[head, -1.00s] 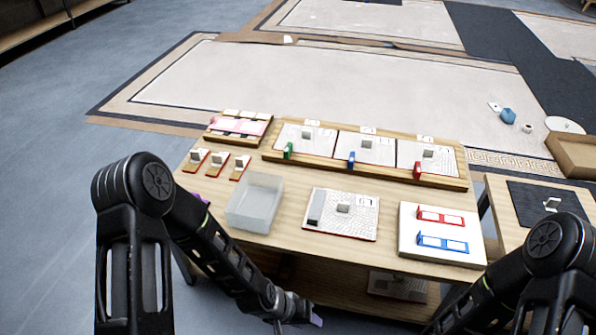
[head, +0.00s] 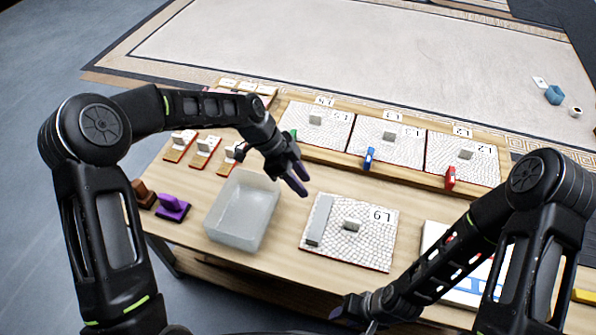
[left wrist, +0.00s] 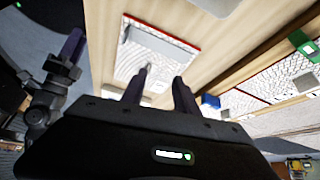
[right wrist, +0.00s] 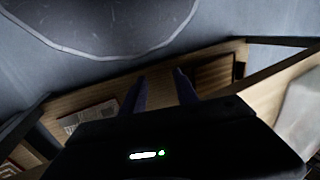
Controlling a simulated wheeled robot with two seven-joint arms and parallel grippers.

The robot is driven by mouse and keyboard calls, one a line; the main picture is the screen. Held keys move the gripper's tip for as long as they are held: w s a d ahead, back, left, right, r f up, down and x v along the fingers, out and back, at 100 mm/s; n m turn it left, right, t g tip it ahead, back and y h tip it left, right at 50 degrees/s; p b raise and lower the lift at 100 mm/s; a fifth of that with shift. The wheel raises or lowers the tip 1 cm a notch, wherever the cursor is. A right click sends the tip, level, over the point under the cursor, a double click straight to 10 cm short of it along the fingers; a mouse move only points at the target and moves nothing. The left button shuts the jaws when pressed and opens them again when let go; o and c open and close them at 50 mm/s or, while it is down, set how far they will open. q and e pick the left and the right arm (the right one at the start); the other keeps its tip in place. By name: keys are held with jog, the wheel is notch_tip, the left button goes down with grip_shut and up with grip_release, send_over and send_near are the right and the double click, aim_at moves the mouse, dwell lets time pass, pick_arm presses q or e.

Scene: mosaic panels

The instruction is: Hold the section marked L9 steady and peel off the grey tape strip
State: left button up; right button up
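The section marked L9 (head: 372,248) is a white mosaic panel with a red edge, flat on the table's front middle. A small grey block-like knob (head: 352,224) stands on it. The grey tape strip (head: 320,221) lies along its left side. The panel also shows in the left wrist view (left wrist: 135,62), with the strip (left wrist: 160,40) near its far edge. My left gripper (head: 302,182) is open and empty, above the table just behind and left of the panel. My right gripper (head: 337,313) is low by the table's front edge, open and empty in the right wrist view (right wrist: 160,88).
A translucent bin (head: 238,222) stands left of the panel. Behind is a wooden tray (head: 400,170) with three mosaic panels and green, blue and red clips. A white board (head: 432,236) on the right is partly hidden by my right arm. A purple-handled tool (head: 172,207) is at the left.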

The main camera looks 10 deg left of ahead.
pick_arm(q)
jog(key=shift+s+a+m+g, duration=0.15)
jog(key=shift+s+m+g, duration=0.25)
jog(key=shift+s+m, duration=0.7)
jog(key=shift+w, duration=0.1)
